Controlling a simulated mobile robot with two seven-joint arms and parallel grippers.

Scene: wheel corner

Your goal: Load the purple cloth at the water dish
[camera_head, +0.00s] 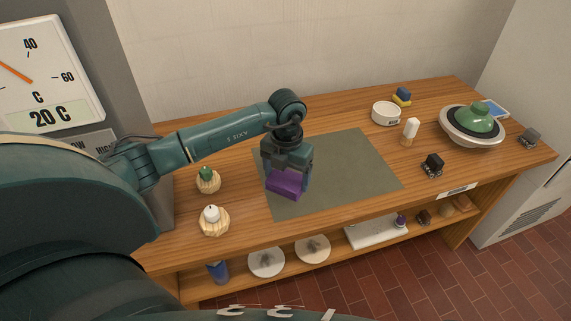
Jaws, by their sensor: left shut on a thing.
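My left gripper (288,170) is over the left part of the grey-green mat and is shut on the purple cloth (285,187), a folded block shape. The cloth is below the fingers, at or just above the mat; I cannot tell whether it touches. A white round dish (386,113), which looks like the water dish, stands on the wooden table behind the mat's right part, well to the right of the cloth. My right gripper is not in view.
The mat (350,165) is otherwise bare. A pale wheel with a green lump (480,119) stands at right. Two wooden holders (214,226) stand at left.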

